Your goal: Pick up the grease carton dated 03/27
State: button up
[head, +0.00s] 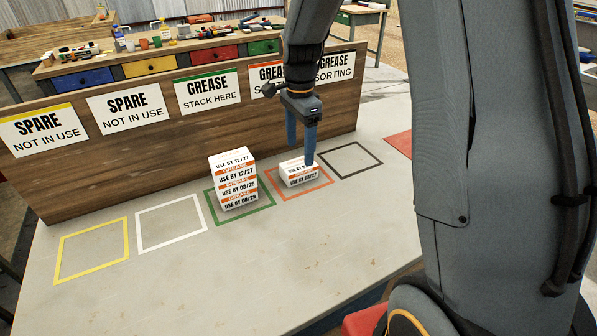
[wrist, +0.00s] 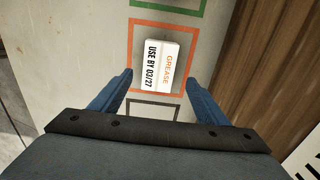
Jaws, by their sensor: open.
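A white carton with orange lettering, the grease carton marked USE BY 03/27 (wrist: 157,66), sits alone inside the orange square. It also shows in the head view (head: 300,179), partly behind a finger. My gripper (head: 301,155) points down over it, with the blue fingers spread. In the wrist view the open gripper (wrist: 160,82) has one finger to each side of the carton's near end. Nothing is held. I cannot tell whether the fingers are down at the carton's height.
A stack of grease cartons (head: 234,182), labelled 12/27 and 08/29, stands in the green square (head: 265,203) to the left. The yellow (head: 62,250), white (head: 139,230) and black (head: 351,147) squares are empty. A wooden board (head: 190,140) with signs runs behind.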

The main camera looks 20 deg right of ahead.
aim_at(299, 164)
jog(key=shift+s+a+f+p, duration=0.15)
jog(key=shift+f+p, duration=0.4)
jog(key=shift+f, duration=1.2)
jog(key=shift+s+a+f+p, duration=0.1)
jog(key=shift+f+p, duration=0.4)
jog(key=shift+f, duration=1.25)
jog(key=c, duration=1.2)
